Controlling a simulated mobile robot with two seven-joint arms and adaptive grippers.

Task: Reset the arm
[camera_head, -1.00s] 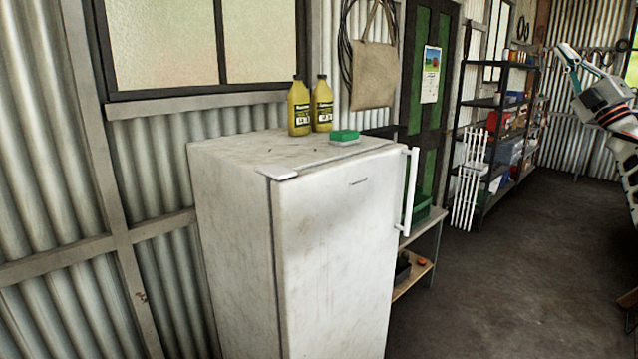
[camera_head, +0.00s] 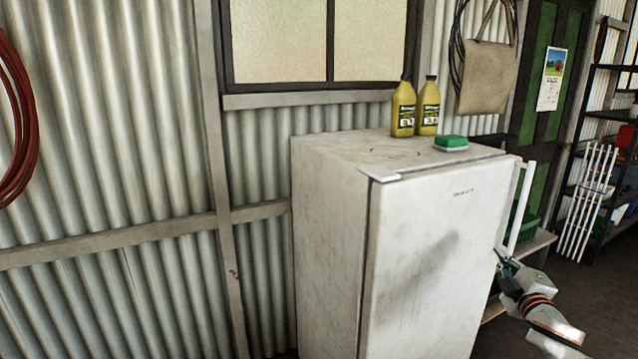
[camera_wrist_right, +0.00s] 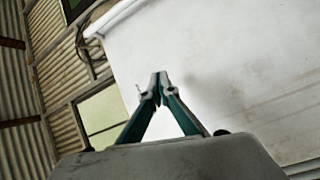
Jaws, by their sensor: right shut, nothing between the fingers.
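My right gripper (camera_head: 503,256) is at the lower right in the head view, in front of the fridge's right edge and below its white handle. In the right wrist view its two green-sided fingers (camera_wrist_right: 160,88) meet at the tips, with nothing between them. The white fridge (camera_head: 430,260) stands closed against the wall, and its door fills much of the right wrist view (camera_wrist_right: 220,60). I cannot tell whether the fingers touch the door. A dark smudge or shadow lies on the door. My left gripper is not in view.
Two yellow bottles (camera_head: 403,108) (camera_head: 428,106) and a green-topped sponge (camera_head: 451,142) sit on the fridge. A low shelf (camera_head: 535,243) is right of it, with a black rack (camera_head: 603,130) farther right. A red hose coil (camera_head: 18,120) hangs at left.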

